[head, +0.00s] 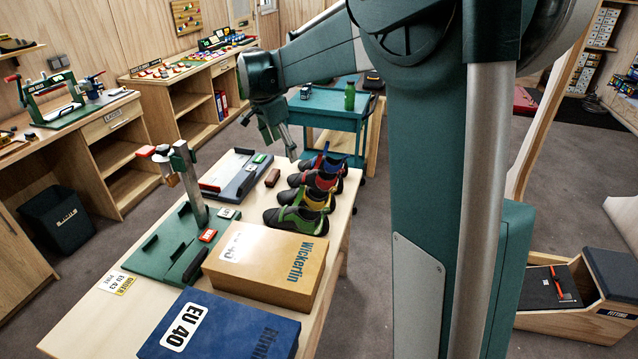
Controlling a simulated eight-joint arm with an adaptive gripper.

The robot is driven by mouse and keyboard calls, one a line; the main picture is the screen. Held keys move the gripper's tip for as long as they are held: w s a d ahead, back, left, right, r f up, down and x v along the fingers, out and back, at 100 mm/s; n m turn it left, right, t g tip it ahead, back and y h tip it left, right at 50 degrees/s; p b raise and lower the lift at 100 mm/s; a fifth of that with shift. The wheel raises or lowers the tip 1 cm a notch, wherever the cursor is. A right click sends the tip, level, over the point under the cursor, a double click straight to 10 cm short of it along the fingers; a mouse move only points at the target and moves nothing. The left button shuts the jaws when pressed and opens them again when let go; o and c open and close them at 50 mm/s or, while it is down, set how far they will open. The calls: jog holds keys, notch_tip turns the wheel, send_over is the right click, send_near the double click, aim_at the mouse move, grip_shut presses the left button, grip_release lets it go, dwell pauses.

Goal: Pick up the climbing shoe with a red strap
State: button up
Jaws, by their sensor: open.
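Several dark climbing shoes stand side by side in a row along the right edge of the wooden table. The shoe with a red strap (316,180) is second from the far end. A shoe with blue on it (325,164) stands behind it. A shoe with a yellow strap (308,197) and one with a green strap (297,218) stand in front of it. My gripper (285,146) points down near the far end of the table, up and left of the shoes in the picture. It is open, holds nothing and appears apart from the shoes.
A tan box (268,262) and a blue box (215,330) fill the near end of the table (333,246). A green stand with a post (190,180) is at the left. A grey measuring board (235,176) and a brown block (272,177) lie left of the shoes. A teal cart (335,112) stands beyond.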

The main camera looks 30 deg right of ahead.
jog(key=w+d+f+m+g+p, duration=0.1)
jog(key=w+d+f+m, duration=0.25)
jog(key=w, duration=0.25)
jog(key=w+d+f+m+g, duration=0.1)
jog(key=w+d+f+m, duration=0.1)
jog(key=w+f, duration=0.4)
jog(key=m+g+h+p, duration=0.2)
jog(key=m, duration=0.5)
send_near(298, 176)
jog(key=shift+s+d+f+n, duration=0.25)
jog(key=shift+s+d+f, duration=0.2)
jog(key=shift+s+f, duration=0.15)
jog(key=shift+w+d+f, duration=0.15)
jog(key=shift+f, duration=0.2)
jog(key=shift+w+d+f, duration=0.1)
jog(key=shift+f, duration=0.25)
jog(key=shift+x, duration=1.3)
jog(key=shift+b+x, duration=0.65)
jog(key=shift+x, duration=1.95)
jog(key=c, duration=1.1)
